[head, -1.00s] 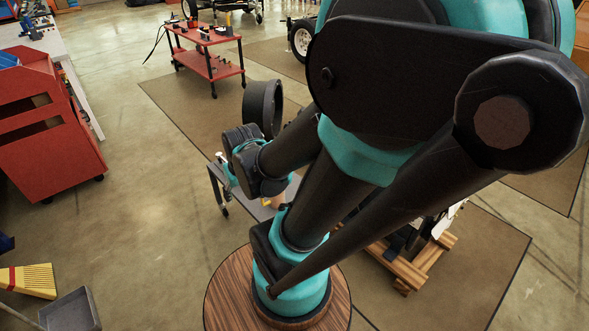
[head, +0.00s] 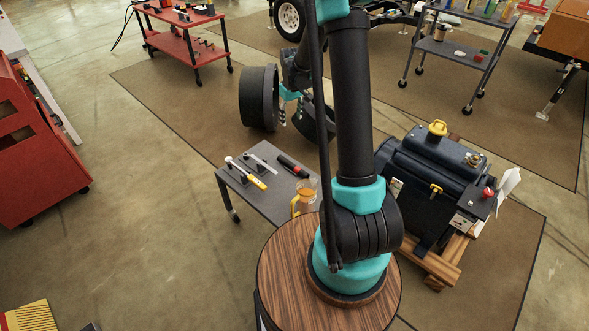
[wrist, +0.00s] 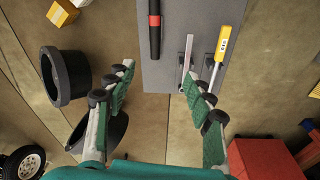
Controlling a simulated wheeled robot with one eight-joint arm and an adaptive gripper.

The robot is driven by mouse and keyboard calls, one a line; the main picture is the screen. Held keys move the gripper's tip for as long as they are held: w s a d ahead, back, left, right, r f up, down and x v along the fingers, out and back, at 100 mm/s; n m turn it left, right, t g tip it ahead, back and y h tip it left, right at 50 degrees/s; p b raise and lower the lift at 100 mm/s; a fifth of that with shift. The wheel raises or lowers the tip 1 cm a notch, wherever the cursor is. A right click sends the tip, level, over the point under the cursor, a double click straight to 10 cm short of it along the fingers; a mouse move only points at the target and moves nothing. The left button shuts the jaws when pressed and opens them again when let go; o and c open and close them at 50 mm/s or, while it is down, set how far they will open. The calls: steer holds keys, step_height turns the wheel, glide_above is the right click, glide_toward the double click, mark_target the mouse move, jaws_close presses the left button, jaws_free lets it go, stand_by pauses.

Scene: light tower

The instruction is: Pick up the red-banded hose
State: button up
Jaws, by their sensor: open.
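The red-banded hose (head: 292,166), a short black tube with a red band, lies on the low grey table (head: 247,192) in the head view. In the wrist view the hose (wrist: 155,38) lies near the top, running up and down the picture, its upper end cut off. My gripper (wrist: 160,88) is open and empty there, its green-padded fingers spread apart below the hose's lower end. In the head view my gripper (head: 290,112) is small and partly hidden, beyond the table's far side.
A silver tool (head: 243,169) and a yellow-handled tool (head: 257,182) lie beside the hose. A jug (head: 307,195) of amber liquid is at the table's near right. A black bucket (head: 258,98) is beyond the table. A dark machine (head: 430,175) stands right.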

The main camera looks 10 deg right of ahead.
steer(key=w+a+f+n+g, duration=0.1)
steer(key=w+a+f+n, duration=0.1)
steer(key=w+f, duration=1.05)
glide_above(283, 158)
steer(key=f, duration=1.3)
steer(key=shift+w+d+f, duration=0.2)
steer(key=shift+w+f, duration=0.05)
steer(key=shift+f, duration=0.1)
steer(key=shift+s+a+f, duration=0.1)
steer(key=shift+s+f, duration=0.05)
steer(key=shift+f, duration=1.35)
steer(key=shift+s+a+f, duration=0.1)
steer(key=shift+f, duration=1.4)
jaws_close()
